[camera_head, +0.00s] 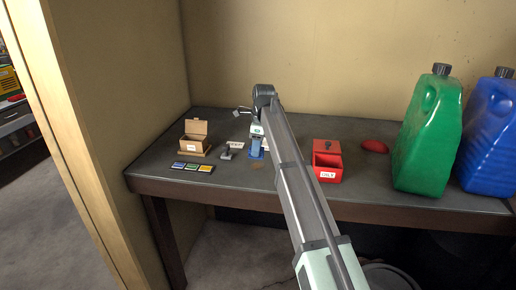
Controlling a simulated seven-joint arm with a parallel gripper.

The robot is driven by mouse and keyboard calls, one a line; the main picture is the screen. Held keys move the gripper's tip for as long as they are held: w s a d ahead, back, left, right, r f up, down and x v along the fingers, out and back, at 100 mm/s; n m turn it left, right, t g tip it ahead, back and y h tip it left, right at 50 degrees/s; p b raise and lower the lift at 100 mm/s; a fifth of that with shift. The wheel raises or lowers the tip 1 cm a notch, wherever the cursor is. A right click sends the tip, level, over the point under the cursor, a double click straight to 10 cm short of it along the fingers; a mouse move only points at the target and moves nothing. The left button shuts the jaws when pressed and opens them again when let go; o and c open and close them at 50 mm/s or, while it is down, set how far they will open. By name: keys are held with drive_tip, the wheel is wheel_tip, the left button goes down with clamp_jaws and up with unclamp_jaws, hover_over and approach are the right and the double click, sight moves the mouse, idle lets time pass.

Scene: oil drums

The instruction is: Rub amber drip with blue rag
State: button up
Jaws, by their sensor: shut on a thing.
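My gripper (256,136) reaches down over the dark table near its middle, left of the red box. It is shut on the blue rag (257,149), which shows as a small blue patch under the white gripper end. A faint brownish patch, probably the amber drip (256,165), lies on the tabletop just below the rag in the picture. It is too small to tell whether the rag touches it. My arm hides part of the table to the right of the gripper.
An open red box (327,176) and a red lump (374,146) lie right of my arm. The green jerrycan (428,130) and blue jerrycan (490,135) stand at the right. A wooden box (195,142), coloured swatches (193,167) and a small grey object (227,153) lie left.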

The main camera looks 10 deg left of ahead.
sight(260, 156)
drive_tip(key=a+r, duration=0.4)
drive_tip(key=shift+s+d+f, duration=0.15)
drive_tip(key=shift+f, duration=1.6)
drive_tip(key=shift+s+d+f, duration=0.1)
drive_tip(key=shift+f, duration=2.45)
drive_tip(key=shift+d+r, duration=0.1)
drive_tip(key=shift+d, duration=0.75)
drive_tip(key=shift+d+r, duration=0.1)
drive_tip(key=shift+d, duration=2.9)
drive_tip(key=shift+a, duration=4)
drive_tip(key=shift+w+d, duration=0.45)
drive_tip(key=shift+d, duration=3.45)
drive_tip(key=shift+w+a, duration=0.1)
drive_tip(key=shift+a, duration=3.7)
wheel_tip(260, 156, up, 8)
